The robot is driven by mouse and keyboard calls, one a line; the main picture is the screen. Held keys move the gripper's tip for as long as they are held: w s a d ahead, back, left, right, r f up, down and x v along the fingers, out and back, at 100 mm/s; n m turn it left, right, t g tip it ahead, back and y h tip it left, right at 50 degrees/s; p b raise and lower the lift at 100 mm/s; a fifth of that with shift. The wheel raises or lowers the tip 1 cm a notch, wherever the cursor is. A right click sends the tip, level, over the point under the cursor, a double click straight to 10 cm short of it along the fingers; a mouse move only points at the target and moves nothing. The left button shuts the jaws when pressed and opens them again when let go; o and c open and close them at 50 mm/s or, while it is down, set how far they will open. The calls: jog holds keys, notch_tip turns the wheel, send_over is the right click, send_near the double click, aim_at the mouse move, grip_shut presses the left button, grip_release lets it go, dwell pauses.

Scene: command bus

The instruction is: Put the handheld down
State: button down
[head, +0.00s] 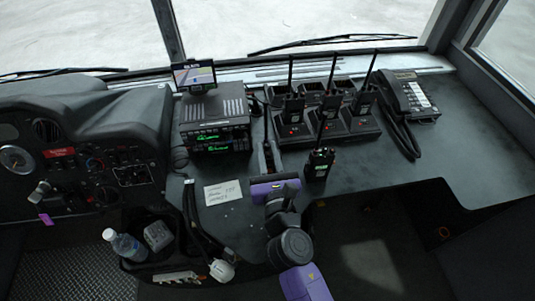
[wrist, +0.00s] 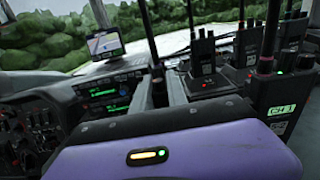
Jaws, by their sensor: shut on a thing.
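My gripper (head: 268,152) is above the dark dash ledge, left of the charger. It is shut on a dark handheld radio with an upright antenna (head: 265,122); in the wrist view the antenna (wrist: 149,35) rises between the fingers (wrist: 170,90). Most of the held body is hidden by my purple wrist and the fingers, and I cannot tell whether its base touches the ledge. Another black handheld (head: 320,164) with a green label stands upright on the ledge, just right of my gripper. Its label reads CH 1 in the wrist view (wrist: 283,108).
A multi-slot charger (head: 350,138) holds several upright handhelds behind and right. A telephone handset unit (head: 410,95) is farther right. A radio stack (head: 214,125) with a screen (head: 194,75) stands left. A paper note (head: 222,193) lies left of my wrist. The ledge at right is clear.

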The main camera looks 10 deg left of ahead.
jog(key=shift+r, duration=0.15)
jog(key=c, duration=1.3)
grip_release()
jog(key=shift+f, duration=0.2)
jog(key=shift+r, duration=0.1)
jog(key=b+v, duration=0.1)
jog(key=v, duration=1.1)
jog(key=shift+r, duration=0.1)
